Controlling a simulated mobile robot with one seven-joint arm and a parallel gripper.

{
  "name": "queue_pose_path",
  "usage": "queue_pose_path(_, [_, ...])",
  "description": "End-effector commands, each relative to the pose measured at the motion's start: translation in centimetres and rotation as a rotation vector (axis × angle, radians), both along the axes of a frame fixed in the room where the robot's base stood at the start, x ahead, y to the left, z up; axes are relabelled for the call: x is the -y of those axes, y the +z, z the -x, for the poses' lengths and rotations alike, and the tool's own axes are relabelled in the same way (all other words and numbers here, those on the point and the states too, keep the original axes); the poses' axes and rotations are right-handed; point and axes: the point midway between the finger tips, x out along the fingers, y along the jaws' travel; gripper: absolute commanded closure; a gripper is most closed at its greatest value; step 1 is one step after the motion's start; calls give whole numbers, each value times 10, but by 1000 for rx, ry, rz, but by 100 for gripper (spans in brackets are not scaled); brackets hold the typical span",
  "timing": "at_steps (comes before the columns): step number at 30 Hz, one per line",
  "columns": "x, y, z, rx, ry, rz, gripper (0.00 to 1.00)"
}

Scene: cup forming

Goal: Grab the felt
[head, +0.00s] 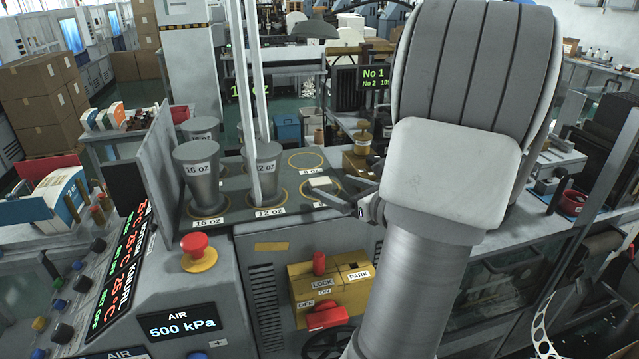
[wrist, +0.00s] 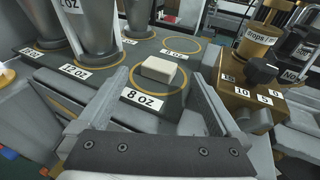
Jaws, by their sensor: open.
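A small cream block, which looks like the felt (wrist: 158,70), lies flat inside the yellow ring marked 8 OZ on the dark deck. It also shows in the head view (head: 320,182), just left of my gripper (head: 340,191). In the wrist view my gripper (wrist: 159,80) is open and empty, with one finger on each side of the block in the picture. The fingers do not appear to touch it. How far the fingertips are above the deck is hard to tell.
Grey metal cup forms stand left on the deck, on rings marked 16 oz (head: 201,178) and 12 oz (head: 263,172). Another ring (wrist: 181,46) behind the block is empty. A brass block with a black knob (wrist: 262,70) stands close on the right.

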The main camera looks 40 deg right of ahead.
Motion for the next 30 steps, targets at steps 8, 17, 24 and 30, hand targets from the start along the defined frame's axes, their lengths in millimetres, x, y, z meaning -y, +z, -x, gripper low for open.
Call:
queue_pose_path(8, [4,-7,-36,-1,3,-2,0])
queue_pose_path(17, [4,-8,-39,0,1,0,4])
queue_pose_path(24, [5,-8,-39,-1,1,0,47])
queue_pose_path(30, [5,-8,-38,0,1,0,80])
